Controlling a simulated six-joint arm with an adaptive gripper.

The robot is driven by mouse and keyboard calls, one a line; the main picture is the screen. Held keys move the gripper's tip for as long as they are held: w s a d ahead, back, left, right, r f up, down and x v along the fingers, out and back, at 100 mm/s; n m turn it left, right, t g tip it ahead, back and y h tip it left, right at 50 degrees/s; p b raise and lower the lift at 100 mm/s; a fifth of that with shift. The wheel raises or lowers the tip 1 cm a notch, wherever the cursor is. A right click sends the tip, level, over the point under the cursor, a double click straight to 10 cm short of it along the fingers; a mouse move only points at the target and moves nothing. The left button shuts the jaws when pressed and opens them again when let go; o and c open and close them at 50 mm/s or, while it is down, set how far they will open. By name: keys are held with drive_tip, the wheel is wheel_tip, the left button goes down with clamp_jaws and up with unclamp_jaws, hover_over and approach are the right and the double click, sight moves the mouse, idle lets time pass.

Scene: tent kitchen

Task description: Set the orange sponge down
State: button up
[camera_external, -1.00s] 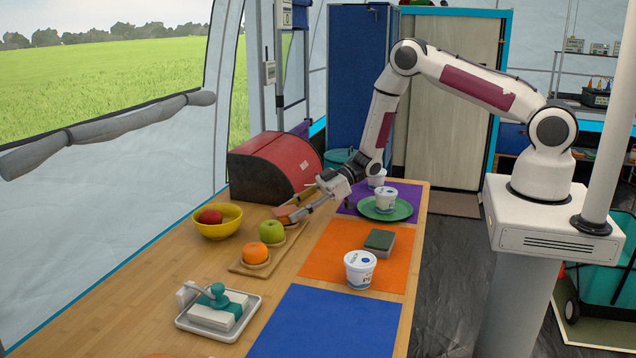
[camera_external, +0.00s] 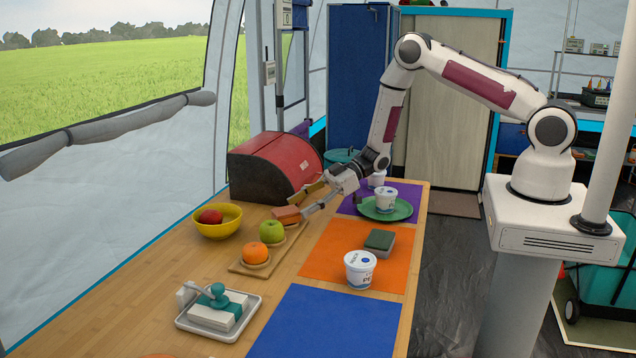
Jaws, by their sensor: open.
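The orange sponge (camera_external: 287,214) is a small block at the far end of the wooden board (camera_external: 243,268), behind the green apple (camera_external: 271,232). It appears to rest there, though I cannot tell whether it lies on the board or on the table. My gripper (camera_external: 307,200) is open and tilted down to the left. Its fingertips are just right of the sponge, and the lower finger looks very close to the sponge's right end. I cannot tell whether they touch.
An orange (camera_external: 255,253) sits at the board's near end. A yellow bowl (camera_external: 218,229) is at the left, and a red-and-black bread box (camera_external: 277,164) is behind. A green plate (camera_external: 400,215) holds a white tub (camera_external: 386,199). The blue mat (camera_external: 325,325) is clear.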

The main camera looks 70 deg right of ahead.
drive_tip(key=shift+s+d+r, duration=0.6)
drive_tip(key=shift+d+r, duration=0.05)
drive_tip(key=shift+r, duration=0.05)
wheel_tip(320, 180, up, 6)
drive_tip(key=shift+r, duration=0.15)
idle(0.5)
